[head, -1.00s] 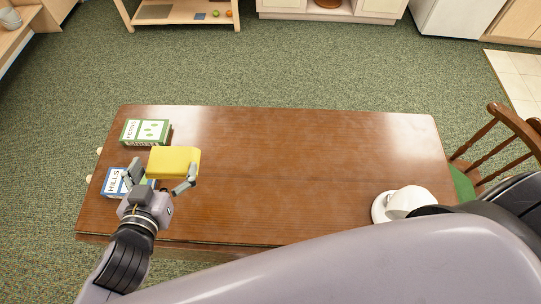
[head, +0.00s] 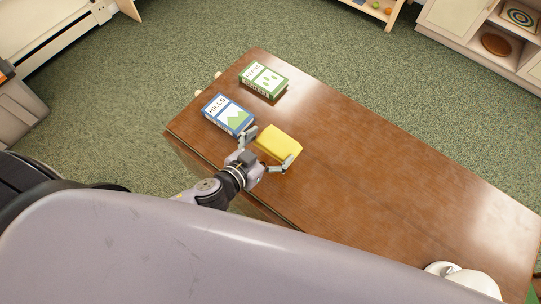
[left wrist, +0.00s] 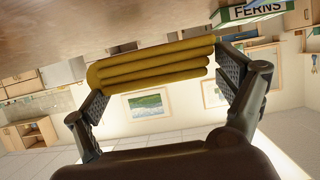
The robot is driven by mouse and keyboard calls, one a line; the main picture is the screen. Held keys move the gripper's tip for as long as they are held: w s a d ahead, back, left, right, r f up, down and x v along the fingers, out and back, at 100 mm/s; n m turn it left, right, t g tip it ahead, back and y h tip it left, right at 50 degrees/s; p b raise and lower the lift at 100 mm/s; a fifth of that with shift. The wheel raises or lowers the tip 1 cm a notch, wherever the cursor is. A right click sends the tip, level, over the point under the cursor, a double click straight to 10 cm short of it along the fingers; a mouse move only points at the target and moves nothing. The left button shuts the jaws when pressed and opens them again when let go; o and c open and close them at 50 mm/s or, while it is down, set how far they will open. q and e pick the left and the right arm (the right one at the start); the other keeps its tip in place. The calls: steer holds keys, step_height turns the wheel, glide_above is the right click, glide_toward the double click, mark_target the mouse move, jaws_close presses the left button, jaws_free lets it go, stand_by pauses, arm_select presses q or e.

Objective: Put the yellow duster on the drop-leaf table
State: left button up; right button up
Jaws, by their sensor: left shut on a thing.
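The yellow duster (head: 279,143) is a folded yellow cloth. My left gripper (head: 269,149) is shut on it, one finger at each end. The duster is over the left part of the brown drop-leaf table (head: 385,190), close to its top. In the left wrist view the folded layers of the duster (left wrist: 155,62) show between the fingers (left wrist: 165,75), with the tabletop (left wrist: 90,25) along the upper edge of the picture. I cannot tell whether the duster touches the table. My right gripper is not in view.
A blue HILLS box (head: 228,114) lies just left of the duster. A green FERNS box (head: 263,79) lies behind it. A white object (head: 463,280) stands at the table's near right. The table's middle and right are mostly clear.

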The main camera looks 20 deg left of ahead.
mark_target(270, 162)
arm_select(q)
steer(key=shift+f+b, duration=0.7)
steer(key=shift+f, duration=2.25)
steer(key=shift+f, duration=0.1)
steer(key=o, duration=0.9)
steer(key=shift+c, duration=0.2)
steer(key=b+v, duration=0.2)
steer(key=v, duration=0.8)
steer(key=shift+s+a, duration=0.1)
steer(key=shift+s, duration=0.15)
steer(key=shift+s+a+r+b, duration=0.2)
steer(key=shift+s+r+b, duration=0.15)
steer(key=shift+s+r, duration=0.2)
